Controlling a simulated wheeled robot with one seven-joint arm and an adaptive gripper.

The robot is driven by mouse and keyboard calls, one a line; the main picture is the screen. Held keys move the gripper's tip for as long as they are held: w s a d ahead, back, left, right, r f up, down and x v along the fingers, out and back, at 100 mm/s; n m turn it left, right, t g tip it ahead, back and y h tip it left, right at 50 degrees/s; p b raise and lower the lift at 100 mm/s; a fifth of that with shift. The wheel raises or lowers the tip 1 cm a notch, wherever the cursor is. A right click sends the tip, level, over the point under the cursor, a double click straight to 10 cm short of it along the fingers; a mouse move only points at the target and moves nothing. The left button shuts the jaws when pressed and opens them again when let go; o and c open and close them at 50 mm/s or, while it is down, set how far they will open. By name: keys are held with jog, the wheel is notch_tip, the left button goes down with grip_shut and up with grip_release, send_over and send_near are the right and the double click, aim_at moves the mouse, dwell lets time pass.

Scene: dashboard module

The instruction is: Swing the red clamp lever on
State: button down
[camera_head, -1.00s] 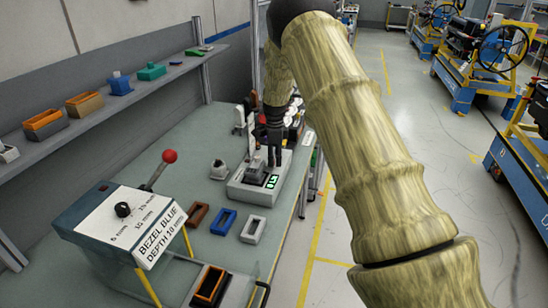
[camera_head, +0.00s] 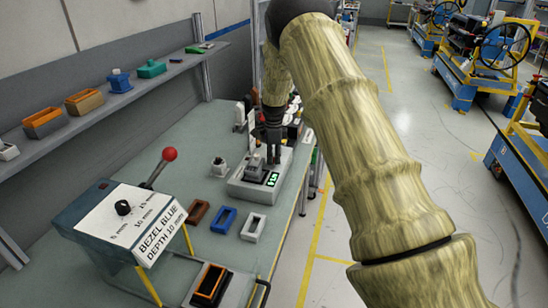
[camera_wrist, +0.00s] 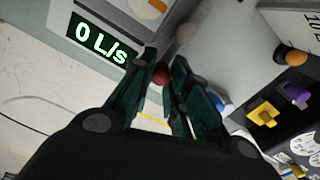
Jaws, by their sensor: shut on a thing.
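A grey test station (camera_head: 243,188) with a green lit display (camera_head: 271,179) stands on the bench. In the wrist view the display (camera_wrist: 101,42) reads "0 L/s". A round red knob (camera_wrist: 161,74) shows between my fingertips in the wrist view, beside the station; it looks like the end of the clamp lever. My gripper (camera_wrist: 158,82) is shut on this knob. In the head view my gripper (camera_head: 273,155) points down over the station and hides the knob. The lever's shaft and its angle cannot be made out.
A blue-grey box (camera_head: 92,200) with another red-ball lever (camera_head: 169,154) stands front left. Brown, blue and light grey bezels (camera_head: 254,227) lie in front of the station. A shelf (camera_head: 150,79) with housings runs along the wall. Several coloured parts (camera_wrist: 264,113) sit right in the wrist view.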

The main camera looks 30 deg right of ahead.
jog(key=shift+w+f+n, duration=0.1)
jog(key=shift+w+n, duration=0.05)
jog(key=shift+n, duration=0.35)
jog(key=n, duration=0.1)
jog(key=w+n+b, duration=0.1)
jog(key=d+n, duration=0.1)
jog(key=n, duration=0.1)
jog(key=shift+w, duration=0.3)
jog(key=n, duration=0.1)
jog(key=w+n+b, duration=0.1)
jog(key=n, duration=0.1)
jog(key=shift+w+d+n, duration=0.2)
jog(key=shift+n, duration=0.1)
jog(key=shift+w+n+b, duration=0.2)
jog(key=shift+w+n, duration=0.1)
jog(key=shift+n, duration=0.45)
jog(key=shift+w+n+b, duration=0.15)
jog(key=shift+w+n, duration=0.15)
jog(key=shift+n, duration=0.45)
jog(key=shift+f, duration=0.1)
jog(key=c, duration=1.4)
grip_release()
jog(key=shift+w+a, duration=0.1)
jog(key=shift+w, duration=0.05)
